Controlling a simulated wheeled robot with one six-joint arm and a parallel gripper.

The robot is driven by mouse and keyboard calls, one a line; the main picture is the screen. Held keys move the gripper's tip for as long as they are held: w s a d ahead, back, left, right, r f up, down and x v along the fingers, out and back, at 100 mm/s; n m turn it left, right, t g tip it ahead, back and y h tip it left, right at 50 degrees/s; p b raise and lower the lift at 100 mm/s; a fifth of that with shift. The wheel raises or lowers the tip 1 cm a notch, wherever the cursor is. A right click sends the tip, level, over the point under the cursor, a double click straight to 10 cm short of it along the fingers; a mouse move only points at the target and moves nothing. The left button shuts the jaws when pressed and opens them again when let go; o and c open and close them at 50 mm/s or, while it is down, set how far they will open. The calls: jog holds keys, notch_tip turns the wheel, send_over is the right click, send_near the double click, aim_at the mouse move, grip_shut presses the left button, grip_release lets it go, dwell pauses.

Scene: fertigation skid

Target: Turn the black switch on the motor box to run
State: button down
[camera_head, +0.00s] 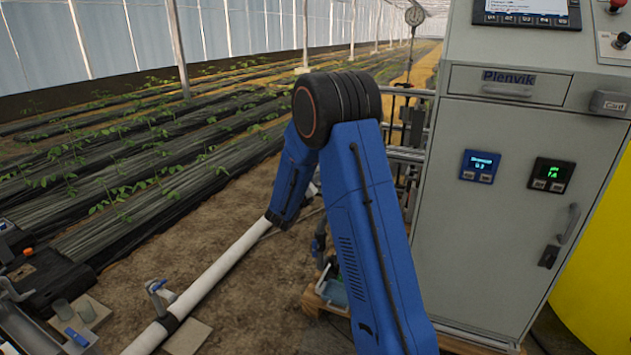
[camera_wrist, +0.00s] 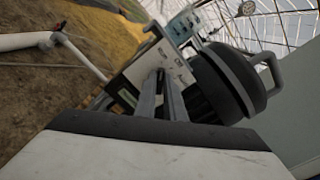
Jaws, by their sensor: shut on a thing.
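In the wrist view, the motor box (camera_wrist: 178,67) shows as a tilted light-grey plate with small dark markings. My gripper (camera_wrist: 161,76) reaches up to its face with two narrow grey fingers close together. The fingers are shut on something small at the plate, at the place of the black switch. The fingertips hide it, so its position cannot be read. In the head view my blue arm bends down behind itself, and it hides my gripper and the motor box.
A large black, ridged round body (camera_wrist: 222,85) stands close right of the fingers in the wrist view. In the head view, a grey cabinet (camera_head: 490,215) stands at right, a white pipe (camera_head: 225,262) runs along the soil, and crop rows lie at left.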

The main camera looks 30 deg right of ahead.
jog(key=shift+n, duration=0.3)
jog(key=c, duration=1.8)
grip_release()
jog(key=shift+a, duration=0.1)
jog(key=shift+c, duration=0.2)
jog(key=v, duration=1.7)
jog(key=shift+s+a+f, duration=0.1)
jog(key=shift+s+a, duration=0.05)
